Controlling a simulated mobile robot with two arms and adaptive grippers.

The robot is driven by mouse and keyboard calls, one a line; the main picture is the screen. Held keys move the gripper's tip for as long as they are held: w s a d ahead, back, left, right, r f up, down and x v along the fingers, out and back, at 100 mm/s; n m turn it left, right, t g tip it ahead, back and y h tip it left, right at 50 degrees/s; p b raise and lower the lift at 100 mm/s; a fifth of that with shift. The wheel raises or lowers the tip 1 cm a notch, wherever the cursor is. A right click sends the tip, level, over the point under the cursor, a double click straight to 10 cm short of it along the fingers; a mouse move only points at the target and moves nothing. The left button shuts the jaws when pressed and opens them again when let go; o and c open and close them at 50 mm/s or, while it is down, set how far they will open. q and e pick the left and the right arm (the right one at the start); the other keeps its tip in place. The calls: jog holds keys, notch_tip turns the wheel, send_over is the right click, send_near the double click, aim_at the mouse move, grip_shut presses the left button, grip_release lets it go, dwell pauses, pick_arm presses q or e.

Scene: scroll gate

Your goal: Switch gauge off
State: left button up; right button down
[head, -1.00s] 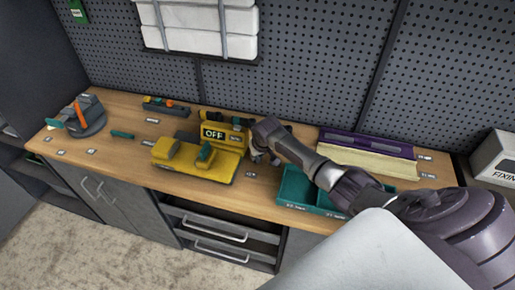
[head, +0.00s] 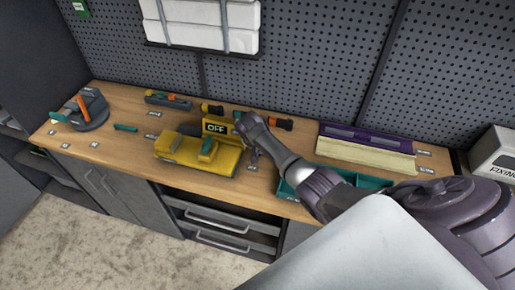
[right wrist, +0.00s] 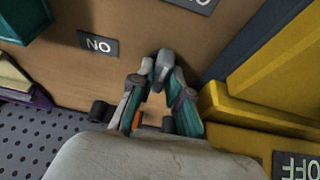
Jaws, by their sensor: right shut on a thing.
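The gauge, a yellow block (head: 200,152) with an upright yellow plate whose dark display (head: 215,127) reads OFF, stands mid-bench. In the right wrist view the yellow body (right wrist: 268,85) is at the right, and the OFF display (right wrist: 296,167) shows upside down at the bottom right. My right gripper (head: 254,162) is close to the right side of the gauge. In the right wrist view its fingertips (right wrist: 157,68) are closed together above the wood; what they grip is not clear. My left gripper is not in view.
A label (right wrist: 98,45) lies on the wooden bench beside my gripper. A teal tray (head: 290,186) is to the right, partly behind my arm. A purple-and-cream item (head: 365,152) lies behind it. Orange-and-black tools (head: 280,123) are behind my wrist. Bare wood lies in front of the gauge.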

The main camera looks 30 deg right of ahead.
dwell(0.4)
jog(key=c, duration=1.1)
grip_release()
jog(key=shift+r, duration=0.1)
jog(key=v, duration=1.1)
jog(key=shift+r, duration=0.4)
